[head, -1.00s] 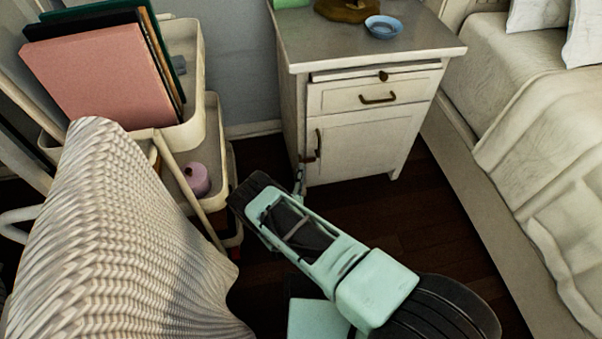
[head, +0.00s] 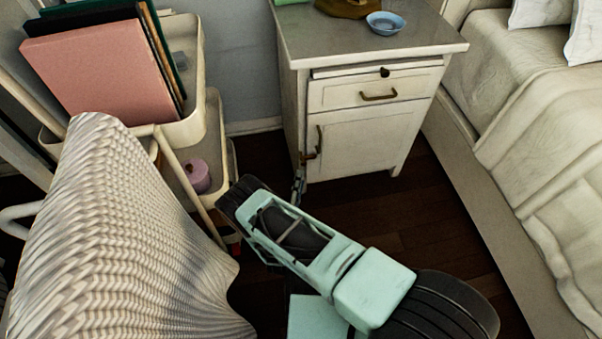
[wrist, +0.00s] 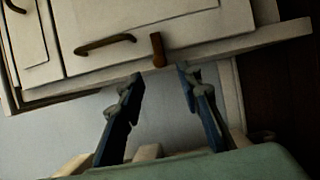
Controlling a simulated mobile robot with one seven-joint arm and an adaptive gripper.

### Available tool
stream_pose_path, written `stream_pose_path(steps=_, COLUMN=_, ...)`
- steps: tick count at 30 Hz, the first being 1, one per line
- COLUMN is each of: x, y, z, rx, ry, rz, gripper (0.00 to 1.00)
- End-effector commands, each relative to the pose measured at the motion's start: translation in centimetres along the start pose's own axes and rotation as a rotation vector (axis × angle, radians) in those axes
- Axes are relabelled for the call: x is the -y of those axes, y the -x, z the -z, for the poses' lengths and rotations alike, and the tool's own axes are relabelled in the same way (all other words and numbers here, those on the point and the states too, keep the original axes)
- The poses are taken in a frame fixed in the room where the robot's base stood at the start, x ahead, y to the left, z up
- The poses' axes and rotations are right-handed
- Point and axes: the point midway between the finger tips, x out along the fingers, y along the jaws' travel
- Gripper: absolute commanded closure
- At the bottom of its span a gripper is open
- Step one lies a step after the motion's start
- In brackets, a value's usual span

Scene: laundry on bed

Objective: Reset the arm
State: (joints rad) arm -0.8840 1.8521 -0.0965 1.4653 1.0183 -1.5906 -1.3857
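My mint-green and black arm reaches from the lower right of the head view toward the front of a white nightstand (head: 375,135). My gripper (head: 300,170) shows small there, in front of the nightstand near its lower door's handle (head: 319,139). In the wrist view my gripper (wrist: 160,78) has two dark blue fingers, spread apart with nothing between them. A brown knob (wrist: 158,49) and a curved handle (wrist: 105,44) on the pale furniture front show beyond the fingertips. I cannot tell how far they are from the fingers.
A cream shelf cart (head: 190,130) with pink and dark folders (head: 100,75) and a purple item (head: 197,176) stands left. A ribbed woven object (head: 115,240) fills the lower left. A blue bowl (head: 384,23) sits on the nightstand. A bed (head: 540,130) is right; dark floor shows between.

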Motion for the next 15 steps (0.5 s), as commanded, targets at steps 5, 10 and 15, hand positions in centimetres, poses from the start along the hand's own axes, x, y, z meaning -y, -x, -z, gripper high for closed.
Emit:
stream_pose_path(steps=5, x=0.0, y=1.7, z=0.0, rx=-0.001, ry=0.0, rz=0.0, gripper=0.68)
stream_pose_path(steps=10, x=0.0, y=2.0, z=0.0, rx=0.0, ry=0.0, rz=0.0, gripper=0.68)
stream_pose_path(steps=15, x=0.0, y=1.9, z=0.0, rx=0.0, ry=0.0, rz=0.0, gripper=0.68)
